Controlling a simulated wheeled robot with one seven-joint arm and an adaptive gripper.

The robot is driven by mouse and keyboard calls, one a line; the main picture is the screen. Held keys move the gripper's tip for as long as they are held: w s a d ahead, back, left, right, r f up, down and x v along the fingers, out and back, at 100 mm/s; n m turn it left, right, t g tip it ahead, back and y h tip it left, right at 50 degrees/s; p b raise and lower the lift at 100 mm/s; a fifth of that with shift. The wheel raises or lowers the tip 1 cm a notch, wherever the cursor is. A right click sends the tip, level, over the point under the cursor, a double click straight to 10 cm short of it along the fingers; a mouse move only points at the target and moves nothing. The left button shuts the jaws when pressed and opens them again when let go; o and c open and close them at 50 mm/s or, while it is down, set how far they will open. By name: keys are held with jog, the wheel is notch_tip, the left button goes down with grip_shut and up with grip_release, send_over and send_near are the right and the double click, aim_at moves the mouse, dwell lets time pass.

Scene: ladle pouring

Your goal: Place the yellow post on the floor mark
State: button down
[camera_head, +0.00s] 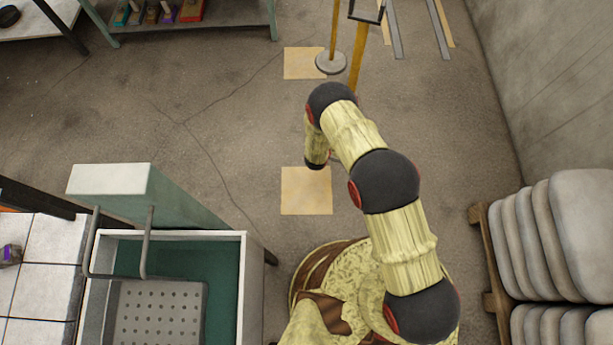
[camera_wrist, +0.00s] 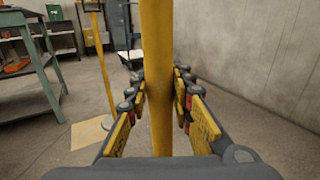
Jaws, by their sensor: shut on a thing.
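A yellow post (camera_wrist: 157,80) stands upright between the fingers of my gripper (camera_wrist: 160,92) in the wrist view; the fingers are shut on it. Its lower end is hidden behind the gripper body. In the head view a yellow post (camera_head: 357,60) passes behind my arm, seemingly the same one; my fingers are hidden there. A tan floor mark (camera_head: 306,190) lies bare left of my arm. A second tan mark (camera_head: 304,63) lies farther off, with another yellow post (camera_head: 334,28) on a round grey base (camera_head: 331,63) at its right edge. That post also shows in the wrist view (camera_wrist: 104,70).
A sink unit (camera_head: 240,290) and tiled counter (camera_head: 30,265) stand at lower left. Stacked grey sacks (camera_head: 575,235) on a wooden pallet (camera_head: 492,260) stand at right, below a grey wall (camera_head: 550,80). A green-framed shelf (camera_head: 190,30) is at the back. Open floor lies left of my arm.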

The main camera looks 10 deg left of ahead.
jog(key=s+a+f+n+y, duration=0.25)
jog(key=a+f+y, duration=0.25)
jog(key=a+f, duration=0.5)
jog(key=s+a+f+b, duration=0.3)
jog(key=s+f+b, duration=0.4)
jog(key=s+f, duration=0.6)
jog(key=shift+a+f+n+t+y, duration=0.15)
jog(key=shift+f+n+t+y, duration=0.25)
jog(key=shift+f, duration=0.85)
jog(key=c, duration=2)
grip_release()
jog(key=shift+s+f, duration=0.15)
jog(key=shift+f, duration=0.05)
jog(key=o, duration=0.4)
jog(key=shift+o, duration=0.2)
jog(key=shift+s+r, duration=0.1)
